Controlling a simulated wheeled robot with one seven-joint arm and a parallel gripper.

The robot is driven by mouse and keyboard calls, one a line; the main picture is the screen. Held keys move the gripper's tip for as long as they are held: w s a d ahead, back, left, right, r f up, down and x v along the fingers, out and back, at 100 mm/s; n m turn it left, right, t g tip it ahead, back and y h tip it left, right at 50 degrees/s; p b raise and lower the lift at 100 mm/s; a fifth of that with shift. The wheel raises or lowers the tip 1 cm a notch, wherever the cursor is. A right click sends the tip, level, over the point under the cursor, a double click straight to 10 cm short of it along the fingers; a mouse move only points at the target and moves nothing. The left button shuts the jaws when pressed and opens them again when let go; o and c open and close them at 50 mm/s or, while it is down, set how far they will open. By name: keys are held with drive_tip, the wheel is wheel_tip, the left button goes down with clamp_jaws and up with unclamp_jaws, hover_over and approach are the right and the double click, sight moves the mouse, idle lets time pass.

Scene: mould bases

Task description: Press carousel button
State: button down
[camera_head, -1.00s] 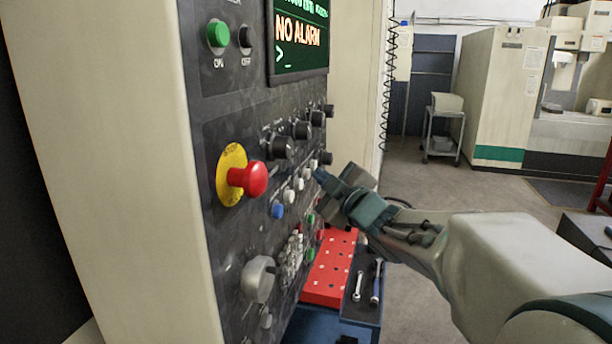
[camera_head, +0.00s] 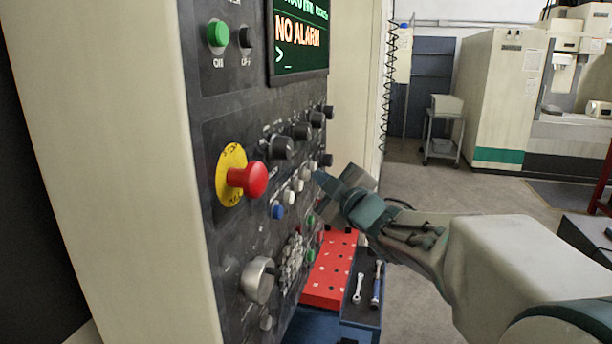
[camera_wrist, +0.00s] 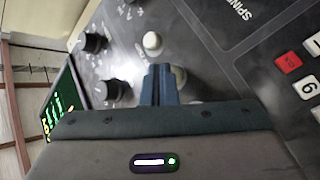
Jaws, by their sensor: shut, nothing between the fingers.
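A dark control panel (camera_head: 215,130) on a beige machine stands at the left in the head view. It carries a row of small white buttons (camera_head: 297,185) with a blue button (camera_head: 278,211) at the near end. I cannot read which one is the carousel button. My gripper (camera_head: 318,174) is shut and empty, its fingertips at the far end of this row. In the wrist view the closed blue-grey fingertips (camera_wrist: 159,70) point at the panel, just below a white button (camera_wrist: 152,41). Another pale button (camera_wrist: 180,76) is partly hidden behind them. I cannot tell whether the tips touch it.
A red emergency-stop knob (camera_head: 248,178) sticks out from the panel. Black knobs (camera_head: 281,147) line up above the buttons. A screen (camera_head: 300,35) reads NO ALARM. Below my arm a red block (camera_head: 328,270) and wrenches (camera_head: 376,285) lie on a blue cart.

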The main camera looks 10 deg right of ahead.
drive_tip(key=shift+s+d, duration=0.25)
drive_tip(key=shift+d, duration=0.25)
drive_tip(key=d, duration=0.1)
drive_tip(key=s+d, duration=0.1)
drive_tip(key=d, duration=0.1)
drive_tip(key=s+d+p, duration=0.1)
drive_tip(key=shift+d, duration=0.3)
drive_tip(key=shift+w, duration=0.1)
idle(2.5)
